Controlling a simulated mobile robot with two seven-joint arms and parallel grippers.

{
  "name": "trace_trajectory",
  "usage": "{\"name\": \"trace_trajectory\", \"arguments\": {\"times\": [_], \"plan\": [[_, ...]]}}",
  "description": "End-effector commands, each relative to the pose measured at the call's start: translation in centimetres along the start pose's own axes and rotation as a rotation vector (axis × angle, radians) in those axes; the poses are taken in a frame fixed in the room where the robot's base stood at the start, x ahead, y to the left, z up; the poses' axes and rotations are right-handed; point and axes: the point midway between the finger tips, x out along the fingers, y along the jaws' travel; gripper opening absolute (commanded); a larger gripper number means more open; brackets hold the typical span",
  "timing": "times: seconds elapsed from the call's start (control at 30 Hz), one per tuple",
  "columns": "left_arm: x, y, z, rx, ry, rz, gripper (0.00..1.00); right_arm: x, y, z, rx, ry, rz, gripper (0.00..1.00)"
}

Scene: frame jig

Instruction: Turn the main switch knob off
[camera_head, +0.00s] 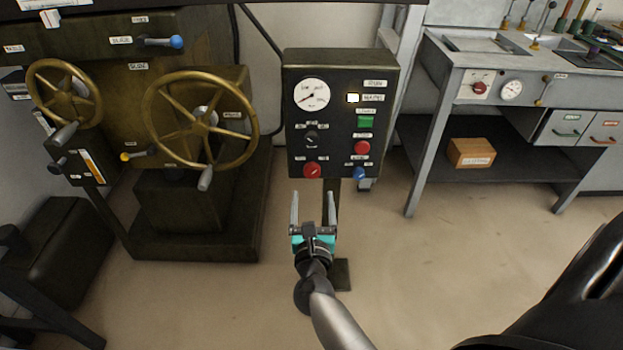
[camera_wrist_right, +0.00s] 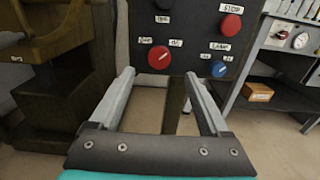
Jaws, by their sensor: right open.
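The control panel (camera_head: 346,85) is a dark box on a post. Its red rotary knob (camera_head: 311,169) at the lower left carries a white pointer line. In the right wrist view this knob (camera_wrist_right: 159,57) has small labels on either side, and its line slants up to the right. I take it for the main switch, though its labels are hard to read. My right gripper (camera_head: 312,204) is open and empty, with its fingers pointing up toward the knob from below. The fingertips appear apart from the knob. My left gripper is not in view.
Nearby on the panel are a blue knob (camera_head: 359,174), a red stop button (camera_head: 362,147), a green button (camera_head: 366,121), a black knob (camera_head: 311,137) and a lit lamp (camera_head: 353,98). A brass handwheel (camera_head: 201,118) stands left, a grey bench (camera_head: 440,65) right. Floor in front is clear.

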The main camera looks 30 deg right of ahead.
Motion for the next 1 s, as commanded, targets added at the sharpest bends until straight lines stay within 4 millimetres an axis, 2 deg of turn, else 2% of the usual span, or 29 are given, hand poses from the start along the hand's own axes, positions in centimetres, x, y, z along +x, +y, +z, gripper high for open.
{"name": "trace_trajectory", "arguments": {"times": [0.03, 0.2, 0.43, 0.6, 0.87, 1.0], "plan": [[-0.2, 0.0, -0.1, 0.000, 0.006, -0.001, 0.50, 1.1, 0.0, 0.0, 0.000, -0.004, -0.001, 0.80], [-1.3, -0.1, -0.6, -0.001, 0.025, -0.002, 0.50, 4.2, 0.0, 0.0, -0.002, -0.003, 0.000, 0.80], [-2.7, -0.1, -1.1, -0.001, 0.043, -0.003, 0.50, 7.2, 0.0, -0.1, -0.003, -0.001, 0.000, 0.80], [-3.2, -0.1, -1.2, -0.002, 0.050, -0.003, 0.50, 8.0, 0.0, -0.1, -0.003, 0.000, 0.001, 0.80], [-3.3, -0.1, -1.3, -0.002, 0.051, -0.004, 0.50, 8.1, 0.0, 0.0, -0.003, 0.001, 0.001, 0.80], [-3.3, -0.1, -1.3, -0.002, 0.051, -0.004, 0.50, 8.1, 0.0, 0.0, -0.003, 0.001, 0.001, 0.68]]}}
